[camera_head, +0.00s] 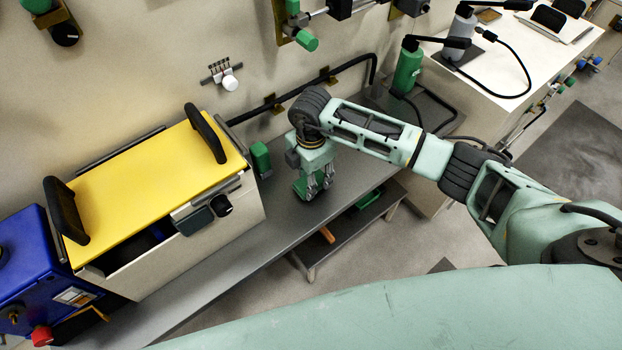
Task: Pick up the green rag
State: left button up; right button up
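A green piece (299,187), which looks like the rag, lies on the grey bench (262,235) right at my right gripper. My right arm comes in from the right, and my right gripper (319,189) points down with its fingertips low over the bench beside this green piece. The gripper partly hides it. I cannot tell whether the fingers touch it or are closed on it. Another green thing (368,205) lies on the shelf under the bench; it is small and its kind is unclear. My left gripper is not in view.
A cream box with a yellow lid (150,185) and black handles fills the bench's left part, with a green block (261,158) beside it. A blue unit (35,265) stands far left. A green bottle (408,68) stands at the back. An orange item (327,234) lies on the shelf.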

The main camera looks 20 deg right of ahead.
jog(key=r, duration=0.1)
jog(key=r+b, duration=0.1)
jog(key=d+r, duration=0.1)
jog(key=shift+s+r, duration=0.3)
jog(key=shift+r, duration=0.1)
jog(key=s+d+r+b, duration=0.3)
jog(key=s+d+r, duration=0.3)
jog(key=s+d, duration=0.1)
jog(key=shift+d+r, duration=0.3)
jog(key=shift+d, duration=0.1)
jog(key=o, duration=0.5)
jog(key=c, duration=0.6)
